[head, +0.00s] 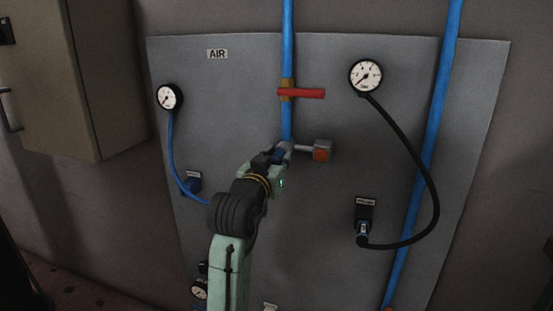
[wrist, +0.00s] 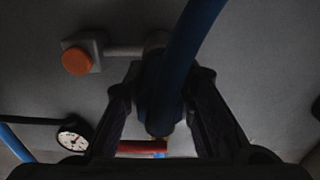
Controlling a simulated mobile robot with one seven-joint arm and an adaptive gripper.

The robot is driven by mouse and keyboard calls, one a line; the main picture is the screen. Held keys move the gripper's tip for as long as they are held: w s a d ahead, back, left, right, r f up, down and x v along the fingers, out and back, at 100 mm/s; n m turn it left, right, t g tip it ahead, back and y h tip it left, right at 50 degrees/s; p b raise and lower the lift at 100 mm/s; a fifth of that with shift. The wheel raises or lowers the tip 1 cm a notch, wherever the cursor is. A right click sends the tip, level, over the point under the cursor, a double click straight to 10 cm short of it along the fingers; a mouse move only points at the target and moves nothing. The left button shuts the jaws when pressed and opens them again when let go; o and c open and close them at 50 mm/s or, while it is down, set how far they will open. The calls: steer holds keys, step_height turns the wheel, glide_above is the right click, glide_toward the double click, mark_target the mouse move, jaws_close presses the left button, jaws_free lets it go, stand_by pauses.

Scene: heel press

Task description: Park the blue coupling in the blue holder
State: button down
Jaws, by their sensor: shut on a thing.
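My gripper (head: 278,154) is shut on the blue coupling (head: 281,151), near the bottom of the upright blue pipe at the panel's middle. In the wrist view, the dark blue coupling (wrist: 160,95) sits between both fingers (wrist: 165,85), with a blue hose (wrist: 190,40) running from it to the top edge. Whether the coupling is still joined to the pipe outlet I cannot tell. The blue holder (head: 193,182) is on the panel at lower left, below the left gauge, and looks empty. The blue hose (head: 172,150) from that gauge passes it and goes behind my arm.
A grey block with an orange button (head: 321,155) sits close right of my gripper. A red valve handle (head: 302,93) is above. The right gauge's black hose (head: 432,175) runs to a coupling at the black holder (head: 364,210). A cabinet (head: 85,80) stands at upper left.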

steer(key=v, duration=0.6)
stand_by(1.2)
steer(key=shift+s+a, duration=0.15)
steer(key=shift+s, duration=0.05)
stand_by(0.3)
steer(key=w+a+f+b, duration=0.3)
steer(key=a+f, duration=0.3)
steer(key=a, duration=0.4)
steer(key=w+a+f+b, duration=0.3)
steer(key=a+f+b, duration=0.2)
steer(key=a, duration=0.5)
steer(key=w+a+f+b, duration=0.3)
steer(key=a+f, duration=0.4)
steer(key=a, duration=0.3)
steer(key=shift+w+a+b, duration=0.15)
steer(key=shift+w+b, duration=0.25)
steer(key=shift+b, duration=0.4)
stand_by(1.1)
steer(key=shift+w, duration=0.15)
